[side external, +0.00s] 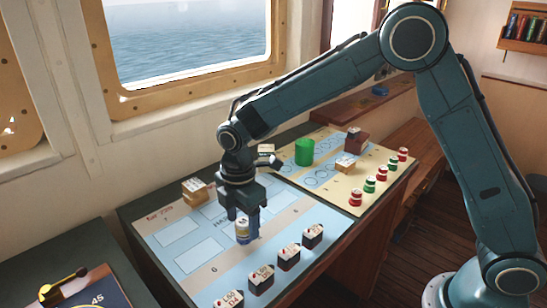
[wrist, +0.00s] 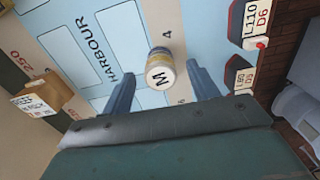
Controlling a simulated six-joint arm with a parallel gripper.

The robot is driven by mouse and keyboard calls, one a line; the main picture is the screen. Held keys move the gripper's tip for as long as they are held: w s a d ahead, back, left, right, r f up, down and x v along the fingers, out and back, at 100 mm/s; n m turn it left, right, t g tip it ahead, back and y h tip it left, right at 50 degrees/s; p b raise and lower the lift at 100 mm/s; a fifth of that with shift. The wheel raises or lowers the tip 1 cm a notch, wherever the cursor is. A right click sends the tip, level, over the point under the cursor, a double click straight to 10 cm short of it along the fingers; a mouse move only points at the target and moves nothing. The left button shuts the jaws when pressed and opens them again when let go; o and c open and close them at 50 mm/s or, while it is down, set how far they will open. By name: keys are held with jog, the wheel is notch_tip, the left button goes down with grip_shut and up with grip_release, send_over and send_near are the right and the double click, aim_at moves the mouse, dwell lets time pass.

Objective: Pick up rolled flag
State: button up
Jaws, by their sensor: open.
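The rolled flag (side external: 242,232) is a small upright cylinder, cream and blue, standing on the light blue harbour chart board (side external: 170,243). In the wrist view the rolled flag (wrist: 160,66) shows its white end marked "M". My gripper (side external: 243,226) points down over it, its fingers spread. In the wrist view my gripper (wrist: 163,68) has one finger on either side of the flag, with a visible gap on each side. Part of the flag is hidden by the gripper in the side view.
Several dark ship blocks (side external: 288,257) line the board's front edge. A wooden block (side external: 195,189) stands at its back left. On the yellow board (side external: 322,184) stand a green cylinder (side external: 304,152), a brown block (side external: 355,139) and several red and green pieces (side external: 369,184).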

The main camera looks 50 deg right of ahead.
aim_at(243, 222)
jog(key=shift+f, duration=1.5)
jog(key=shift+c, duration=0.2)
jog(key=c, duration=1)
